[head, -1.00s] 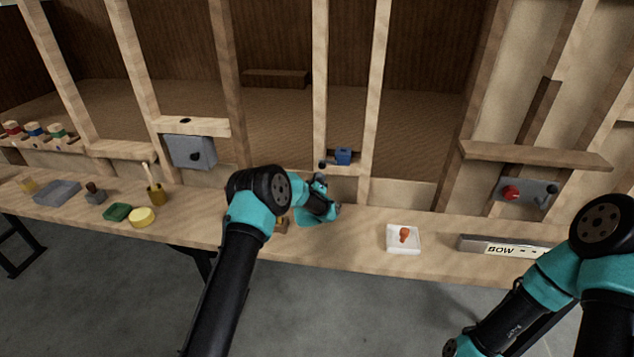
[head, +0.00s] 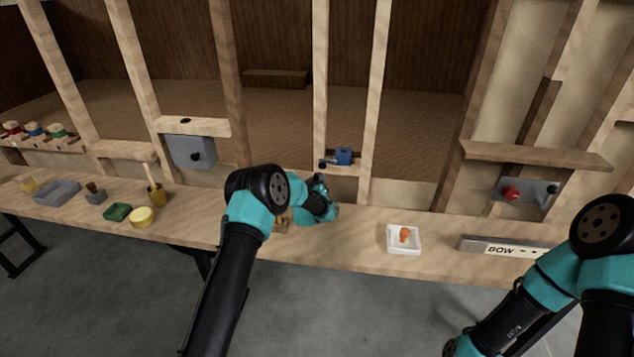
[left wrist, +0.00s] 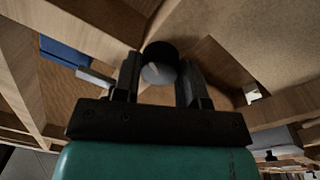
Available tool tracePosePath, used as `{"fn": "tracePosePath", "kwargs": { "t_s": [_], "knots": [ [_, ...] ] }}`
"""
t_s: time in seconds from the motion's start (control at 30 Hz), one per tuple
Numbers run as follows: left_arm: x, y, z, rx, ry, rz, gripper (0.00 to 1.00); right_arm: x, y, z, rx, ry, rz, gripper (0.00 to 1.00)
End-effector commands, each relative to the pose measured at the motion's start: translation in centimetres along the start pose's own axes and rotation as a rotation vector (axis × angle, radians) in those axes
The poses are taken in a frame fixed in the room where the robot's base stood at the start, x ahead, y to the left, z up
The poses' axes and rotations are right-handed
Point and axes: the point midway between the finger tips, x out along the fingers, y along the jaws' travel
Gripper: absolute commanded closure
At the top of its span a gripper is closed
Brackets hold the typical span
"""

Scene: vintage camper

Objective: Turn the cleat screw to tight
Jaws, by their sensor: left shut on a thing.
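The cleat screw, a round dark knob with a grey face (left wrist: 160,68), sits between the two fingers of my left gripper (left wrist: 158,82) in the left wrist view. My left gripper is shut on it. A pale line shows on the grey face. In the head view my left gripper (head: 321,180) is up at the wooden rail between two studs, and its fingers are small and partly hidden there. The blue block (head: 343,156) on this rail is just right of the gripper; it also shows at upper left in the left wrist view (left wrist: 64,52). My right gripper is out of view.
Upright studs (head: 320,80) stand close around the gripper. A yellow tin (head: 144,217) and green block (head: 117,212) lie left.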

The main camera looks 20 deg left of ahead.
Motion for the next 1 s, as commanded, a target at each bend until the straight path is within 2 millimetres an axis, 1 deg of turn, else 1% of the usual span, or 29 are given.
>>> {"fn": "tracePosePath", "kwargs": {
  "t_s": [0.17,0.2,0.47,0.77,0.87,1.0],
  "knots": [
    [0.0,0.0,0.0,0.000,-0.001,0.000,0.85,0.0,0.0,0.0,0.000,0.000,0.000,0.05],
    [0.0,0.0,0.0,0.000,-0.001,0.000,0.61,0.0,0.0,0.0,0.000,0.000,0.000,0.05],
    [0.0,0.0,0.0,-0.001,0.000,0.000,0.36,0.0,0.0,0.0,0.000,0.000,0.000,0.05],
    [-0.1,0.0,0.0,-0.001,0.000,0.000,0.36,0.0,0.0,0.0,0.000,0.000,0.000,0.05],
    [-0.5,0.0,0.0,-0.001,-0.001,0.000,0.36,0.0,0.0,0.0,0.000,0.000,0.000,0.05],
    [-1.6,0.0,0.0,-0.001,-0.001,0.000,0.36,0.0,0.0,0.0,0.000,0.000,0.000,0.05]
  ]
}}
